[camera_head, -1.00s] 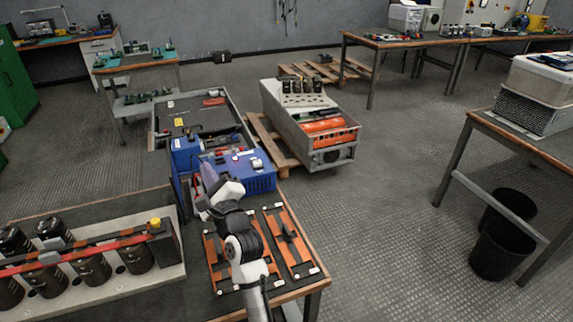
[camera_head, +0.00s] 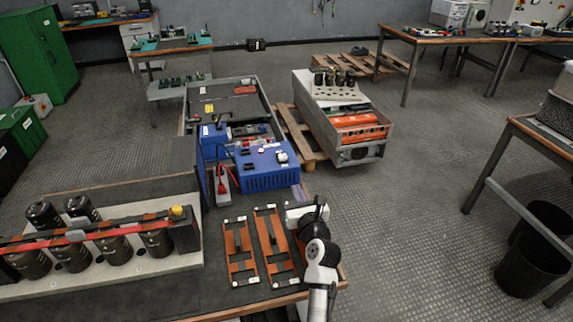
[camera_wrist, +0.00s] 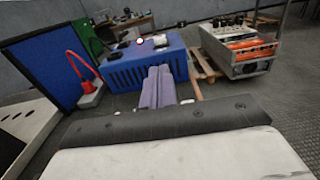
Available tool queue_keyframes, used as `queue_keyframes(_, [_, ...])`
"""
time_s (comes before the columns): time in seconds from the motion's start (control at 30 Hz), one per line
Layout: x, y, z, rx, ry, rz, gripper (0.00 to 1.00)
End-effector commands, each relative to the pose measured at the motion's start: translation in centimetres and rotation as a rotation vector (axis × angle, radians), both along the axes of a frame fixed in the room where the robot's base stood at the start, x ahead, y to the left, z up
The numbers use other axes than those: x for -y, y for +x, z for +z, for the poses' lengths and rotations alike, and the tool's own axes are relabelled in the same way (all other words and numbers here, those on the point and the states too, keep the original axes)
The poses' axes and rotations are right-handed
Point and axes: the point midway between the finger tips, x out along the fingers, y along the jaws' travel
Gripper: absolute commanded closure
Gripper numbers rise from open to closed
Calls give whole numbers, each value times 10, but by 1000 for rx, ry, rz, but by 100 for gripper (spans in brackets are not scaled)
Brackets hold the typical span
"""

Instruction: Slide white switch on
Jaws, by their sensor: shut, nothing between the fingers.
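A blue box (camera_head: 268,177) with small controls on top stands on the workbench. A small white part (camera_head: 282,157) sits at the right of its top; I cannot tell whether it is the white switch or which position it is in. A round red-and-white control (camera_wrist: 140,41) shows on the box's top in the wrist view. My gripper (camera_head: 298,192) is at the box's front right, above the bench. In the wrist view my purple-grey fingers (camera_wrist: 157,86) are shut together, empty, and point at the box's vented front, hiding part of it. Contact is unclear.
A grey power strip (camera_head: 223,187) with a red plug stands left of the box. Copper-coloured bar assemblies (camera_head: 240,252) lie on the bench in front. A row of dark capacitors (camera_head: 115,249) stands at left. Open floor (camera_head: 420,220) lies to the right.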

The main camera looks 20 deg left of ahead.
Motion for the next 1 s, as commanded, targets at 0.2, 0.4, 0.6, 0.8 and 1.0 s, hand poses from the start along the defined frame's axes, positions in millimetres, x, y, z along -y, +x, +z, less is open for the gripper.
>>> queue_keyframes(0.2, [-23,33,3,3,-4,3,100])
queue_keyframes(0.4, [-46,68,3,1,-4,2,100])
queue_keyframes(0.6, [-63,94,2,3,-4,1,100])
queue_keyframes(0.8, [-73,107,1,1,-2,1,100])
queue_keyframes(1.0, [-74,110,0,1,-2,0,100])
